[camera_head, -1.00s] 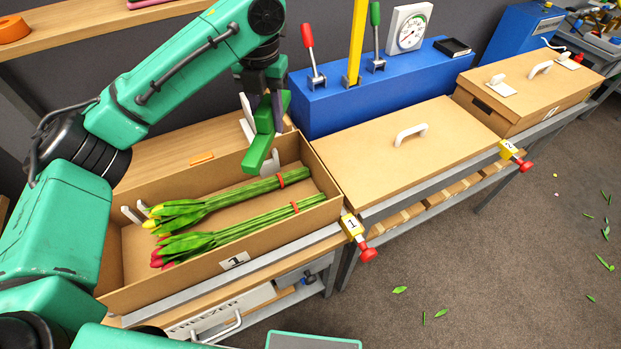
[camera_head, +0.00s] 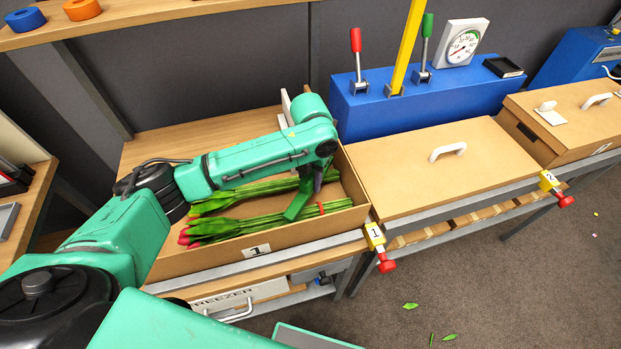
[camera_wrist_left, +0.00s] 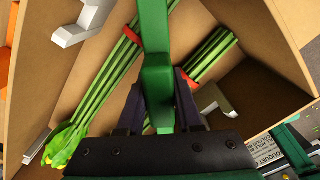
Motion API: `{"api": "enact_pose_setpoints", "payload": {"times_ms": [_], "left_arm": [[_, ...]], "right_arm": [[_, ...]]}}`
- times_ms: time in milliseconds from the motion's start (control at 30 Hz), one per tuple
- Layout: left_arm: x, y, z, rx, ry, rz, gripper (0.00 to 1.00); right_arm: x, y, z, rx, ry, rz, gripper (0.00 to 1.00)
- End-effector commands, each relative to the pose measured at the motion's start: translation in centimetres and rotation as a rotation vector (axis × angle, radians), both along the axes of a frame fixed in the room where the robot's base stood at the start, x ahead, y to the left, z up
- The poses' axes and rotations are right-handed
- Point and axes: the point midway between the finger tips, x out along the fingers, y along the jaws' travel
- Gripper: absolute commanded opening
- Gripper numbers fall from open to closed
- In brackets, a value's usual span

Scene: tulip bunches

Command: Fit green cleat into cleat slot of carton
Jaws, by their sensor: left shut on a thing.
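The green cleat (camera_head: 298,204) is a bar held in my left gripper (camera_head: 318,180), low over the right part of carton 1. In the left wrist view the cleat (camera_wrist_left: 157,75) stands between the shut fingers of the left gripper (camera_wrist_left: 160,108) and reaches across the bunches. Carton 1 (camera_head: 305,232) is open-topped and brown. Two tulip bunches lie in it: one farther back (camera_head: 225,198), one nearer the front (camera_head: 240,226). Pale cleats (camera_wrist_left: 85,22) (camera_wrist_left: 215,104) show at its walls. I cannot tell whether the green cleat touches a slot. My right gripper is out of view.
A closed carton (camera_head: 440,175) with a white handle stands right of carton 1. Behind it is a blue box (camera_head: 430,105) with levers and a dial gauge (camera_head: 463,44). A wooden shelf (camera_head: 150,12) runs above. Cut leaves (camera_head: 410,306) lie on the floor.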

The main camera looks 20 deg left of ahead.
Motion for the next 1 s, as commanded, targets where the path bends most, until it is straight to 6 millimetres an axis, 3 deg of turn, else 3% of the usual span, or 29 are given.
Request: {"api": "enact_pose_setpoints", "payload": {"times_ms": [333, 367, 400, 433, 800, 1000], "left_arm": [[0.0, 0.0, -0.5, -0.001, -0.001, 0.000, 0.00], [0.0, 0.0, -0.5, -0.001, -0.002, 0.000, 0.46], [0.0, 0.0, -0.4, -0.001, -0.002, 0.000, 0.61], [0.0, 0.0, -0.4, -0.001, -0.002, 0.000, 0.64], [0.1, 0.0, 0.2, -0.002, -0.004, 0.000, 0.64], [0.2, -0.1, 4.5, -0.003, -0.009, -0.001, 0.64]], "right_arm": [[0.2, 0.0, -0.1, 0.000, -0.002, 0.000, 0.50], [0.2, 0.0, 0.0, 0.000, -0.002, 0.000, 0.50], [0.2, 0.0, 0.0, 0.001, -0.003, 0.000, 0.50], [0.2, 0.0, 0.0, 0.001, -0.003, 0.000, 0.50], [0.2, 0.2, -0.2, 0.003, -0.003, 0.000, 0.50], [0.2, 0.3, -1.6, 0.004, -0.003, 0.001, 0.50]]}}
